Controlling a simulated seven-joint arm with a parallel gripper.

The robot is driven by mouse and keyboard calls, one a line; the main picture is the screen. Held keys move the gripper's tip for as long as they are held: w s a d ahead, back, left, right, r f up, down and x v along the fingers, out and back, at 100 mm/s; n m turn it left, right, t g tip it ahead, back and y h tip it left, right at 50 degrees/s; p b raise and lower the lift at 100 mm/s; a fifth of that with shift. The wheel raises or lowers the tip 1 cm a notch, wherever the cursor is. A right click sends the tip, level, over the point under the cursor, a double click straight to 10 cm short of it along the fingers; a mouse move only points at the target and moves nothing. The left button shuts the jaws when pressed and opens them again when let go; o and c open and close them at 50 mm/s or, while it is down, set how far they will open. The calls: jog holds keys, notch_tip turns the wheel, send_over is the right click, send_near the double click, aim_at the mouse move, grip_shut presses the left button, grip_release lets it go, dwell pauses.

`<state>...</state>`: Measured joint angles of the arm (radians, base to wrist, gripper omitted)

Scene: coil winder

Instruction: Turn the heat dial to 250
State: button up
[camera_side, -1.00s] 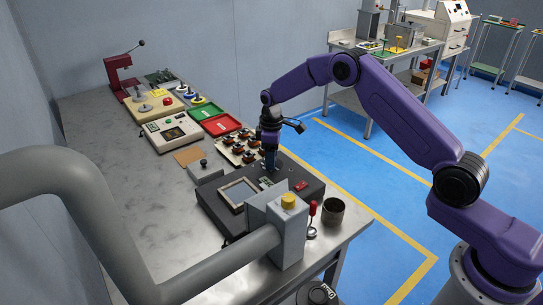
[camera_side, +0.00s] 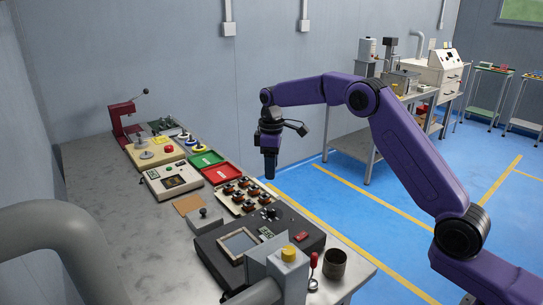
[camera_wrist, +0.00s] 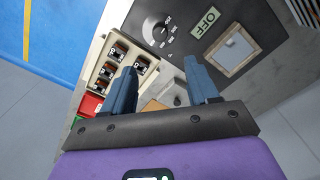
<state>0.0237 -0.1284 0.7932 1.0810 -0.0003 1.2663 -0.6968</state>
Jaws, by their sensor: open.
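The heat dial (camera_side: 271,213) is a dark round knob on top of a dark box (camera_side: 212,247). In the wrist view the dial (camera_wrist: 152,29) shows at the top, ringed by small white markings too small to read, so its setting cannot be told.
The box top also has a framed window (camera_side: 238,241) and a red label (camera_side: 303,237). A tray of several copper coils (camera_side: 240,194), a red tray (camera_side: 221,173) and a green tray (camera_side: 205,159) lie beyond. A dark cup (camera_side: 334,262) and grey pipe stand nearby.

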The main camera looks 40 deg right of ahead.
jog(key=shift+r, duration=1.55)
jog(key=s+a+r+n, duration=0.15)
jog(key=s+a, duration=0.35)
jog(key=s, duration=0.6)
jog(key=s+a+r, duration=0.2)
jog(key=s+a, duration=0.2)
jog(key=s, duration=0.7)
jog(key=s+d+f, duration=0.1)
jog(key=s+d, duration=0.1)
jog(key=s, duration=0.6)
jog(key=s+d+f+n, duration=0.1)
jog(key=s+d+f, duration=0.1)
jog(key=s, duration=0.6)
jog(key=s+d+f+n, duration=0.1)
jog(key=s+d, duration=0.3)
jog(key=s, duration=0.4)
jog(key=shift+d+f, duration=0.25)
jog(key=shift+f, duration=0.1)
jog(key=shift+w+a+r, duration=0.1)
jog(key=shift+w, duration=0.05)
jog(key=shift+c, duration=0.2)
